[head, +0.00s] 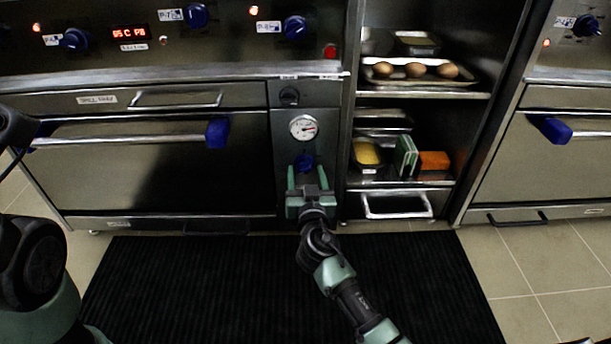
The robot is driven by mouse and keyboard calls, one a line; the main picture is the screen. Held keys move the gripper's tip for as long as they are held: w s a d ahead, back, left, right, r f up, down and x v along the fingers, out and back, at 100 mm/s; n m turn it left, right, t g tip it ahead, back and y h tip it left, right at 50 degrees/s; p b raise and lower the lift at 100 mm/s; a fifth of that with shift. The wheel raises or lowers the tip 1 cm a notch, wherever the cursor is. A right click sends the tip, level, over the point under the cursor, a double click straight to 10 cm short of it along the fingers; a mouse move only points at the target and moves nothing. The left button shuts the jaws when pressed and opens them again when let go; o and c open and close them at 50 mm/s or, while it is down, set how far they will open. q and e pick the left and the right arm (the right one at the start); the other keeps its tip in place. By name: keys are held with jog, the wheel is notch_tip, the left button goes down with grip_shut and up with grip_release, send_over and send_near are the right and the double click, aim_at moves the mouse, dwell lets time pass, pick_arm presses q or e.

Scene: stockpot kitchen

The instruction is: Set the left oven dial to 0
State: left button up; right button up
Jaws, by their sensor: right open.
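The left oven (120,170) has a narrow control panel at its right side. On it, a blue dial (304,161) sits below a round white gauge (303,128) with a red needle. The dial's marks are too small to read. My right gripper (306,174) is open at the dial, its two green fingers pointing up at it, one on either side of its lower part. I cannot tell whether they touch it. The dial's lower part is partly hidden by the gripper. My left arm shows at the left edge, but its gripper is not visible.
A small black knob (289,96) sits above the gauge. The oven door handle (130,138) has blue ends. To the right, an open shelf holds a tray (390,80) with brown eggs and an orange box (433,161). A black mat (200,290) covers the floor in front.

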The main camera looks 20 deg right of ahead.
jog(key=shift+w+d, duration=0.15)
jog(key=shift+w, duration=0.35)
grip_shut()
